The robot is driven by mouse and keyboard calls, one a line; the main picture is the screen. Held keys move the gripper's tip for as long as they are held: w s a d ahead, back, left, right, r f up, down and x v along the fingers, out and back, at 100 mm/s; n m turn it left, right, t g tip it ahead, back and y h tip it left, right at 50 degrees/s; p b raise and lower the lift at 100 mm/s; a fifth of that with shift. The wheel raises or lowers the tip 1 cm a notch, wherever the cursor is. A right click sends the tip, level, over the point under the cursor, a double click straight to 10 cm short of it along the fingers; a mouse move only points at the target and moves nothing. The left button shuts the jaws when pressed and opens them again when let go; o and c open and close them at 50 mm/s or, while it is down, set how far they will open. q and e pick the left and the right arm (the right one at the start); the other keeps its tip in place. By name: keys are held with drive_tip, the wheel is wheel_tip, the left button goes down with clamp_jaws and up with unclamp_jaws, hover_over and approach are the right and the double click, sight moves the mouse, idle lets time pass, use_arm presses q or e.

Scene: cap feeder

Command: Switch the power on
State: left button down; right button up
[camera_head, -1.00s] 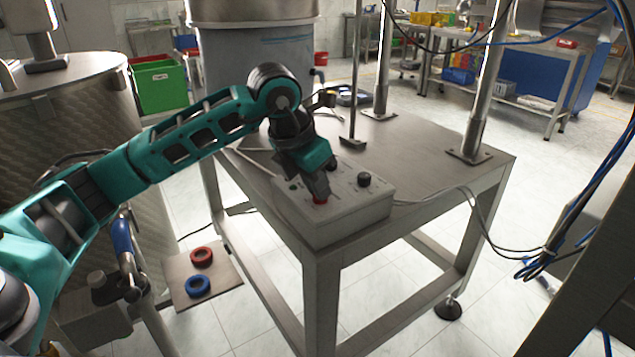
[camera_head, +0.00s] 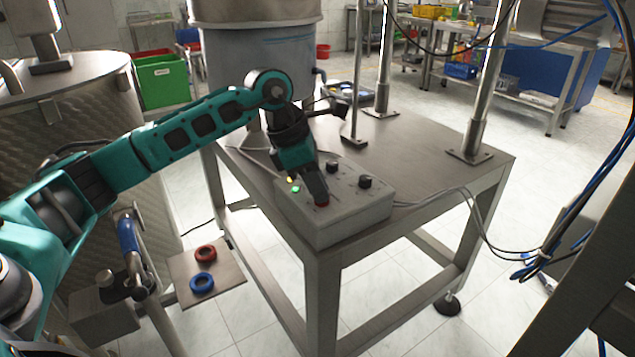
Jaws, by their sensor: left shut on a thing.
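The control box (camera_head: 345,222) is a light grey box on the front corner of the metal table. My right gripper is out of view.
The metal table (camera_head: 430,150) has free room behind the box, with upright posts (camera_head: 478,100) on it. A cable runs from the box's right side. A low plate (camera_head: 215,270) holds a red ring and a blue ring. A large drum stands behind.

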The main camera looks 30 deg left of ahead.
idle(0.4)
use_arm(q)
drive_tip(key=c, duration=1.2)
unclamp_jaws()
drive_tip(key=shift+r, duration=0.1)
drive_tip(key=p+v, duration=0.3)
drive_tip(key=v, duration=0.9)
drive_tip(key=shift+a+r, duration=0.15)
drive_tip(key=shift+r, duration=0.2)
drive_tip(key=shift+s, duration=0.1)
